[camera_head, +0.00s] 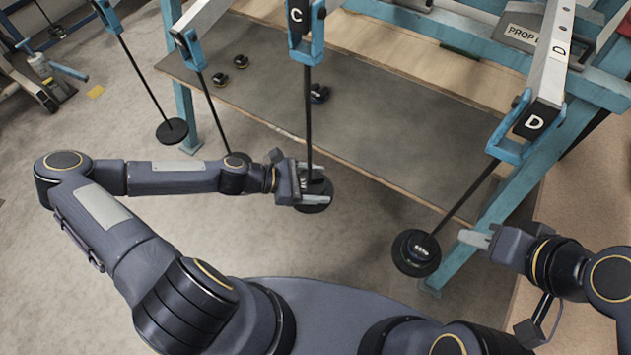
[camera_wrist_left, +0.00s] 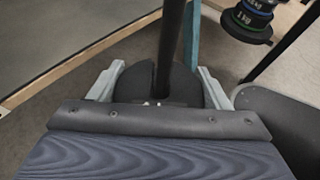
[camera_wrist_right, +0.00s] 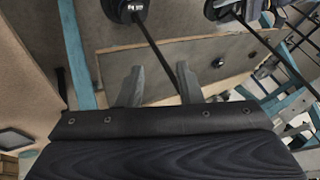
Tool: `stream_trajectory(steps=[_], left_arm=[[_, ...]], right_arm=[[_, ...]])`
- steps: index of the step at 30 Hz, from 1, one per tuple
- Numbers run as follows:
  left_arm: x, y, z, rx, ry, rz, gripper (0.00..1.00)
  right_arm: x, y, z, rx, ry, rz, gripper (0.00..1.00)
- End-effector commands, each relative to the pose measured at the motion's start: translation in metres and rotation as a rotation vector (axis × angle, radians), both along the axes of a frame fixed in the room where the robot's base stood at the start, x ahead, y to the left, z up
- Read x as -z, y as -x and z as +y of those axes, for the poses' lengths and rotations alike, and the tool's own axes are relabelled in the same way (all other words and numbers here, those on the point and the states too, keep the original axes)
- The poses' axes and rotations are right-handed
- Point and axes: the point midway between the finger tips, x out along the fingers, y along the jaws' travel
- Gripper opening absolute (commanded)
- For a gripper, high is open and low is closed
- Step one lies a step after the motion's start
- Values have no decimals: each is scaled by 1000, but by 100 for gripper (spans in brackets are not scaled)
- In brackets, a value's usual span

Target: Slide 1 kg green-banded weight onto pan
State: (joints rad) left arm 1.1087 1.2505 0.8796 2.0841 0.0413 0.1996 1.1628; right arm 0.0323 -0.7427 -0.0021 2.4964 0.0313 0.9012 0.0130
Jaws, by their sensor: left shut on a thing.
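My left gripper (camera_head: 314,183) is at the foot of the hanger rod (camera_head: 308,115) under beam C. In the left wrist view its fingers are on both sides of a dark slotted disc (camera_wrist_left: 137,82), with the rod (camera_wrist_left: 169,45) at its slot. No coloured band shows on this disc; the pan of hanger C (camera_head: 322,207) is mostly hidden by the gripper. Under beam D, a pan (camera_head: 415,268) carries dark weights; the left wrist view shows a green-banded weight (camera_wrist_left: 246,27) marked 1 kg there, below a blue-banded one. My right gripper (camera_head: 482,238) is open and empty, right of that rod.
Two more hangers with round pans (camera_head: 172,131) hang at the left. Several small dark weights (camera_head: 241,61) stand on the grey shelf (camera_head: 390,135) behind. A teal frame leg (camera_head: 465,248) stands behind pan D. The floor at left is mostly clear.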

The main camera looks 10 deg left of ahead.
Motion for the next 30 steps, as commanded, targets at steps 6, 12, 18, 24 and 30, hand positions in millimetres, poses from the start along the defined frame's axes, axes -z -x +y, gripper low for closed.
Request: stream_trajectory(steps=[6, 12, 18, 24, 30], left_arm=[[2, 0, -1, 2, 3, -1, 25], [4, 0, -1, 2, 3, 0, 25], [6, 0, -1, 2, 3, -1, 25], [6, 0, -1, 2, 3, -1, 72], [7, 0, 0, 1, 2, -1, 96]], right_arm=[[1, 0, 0, 0, 0, 0, 32], [2, 0, 0, 0, 0, 0, 32], [3, 0, 0, 0, 0, 0, 32], [3, 0, 0, 0, 0, 0, 32], [3, 0, 0, 0, 0, 0, 32]])
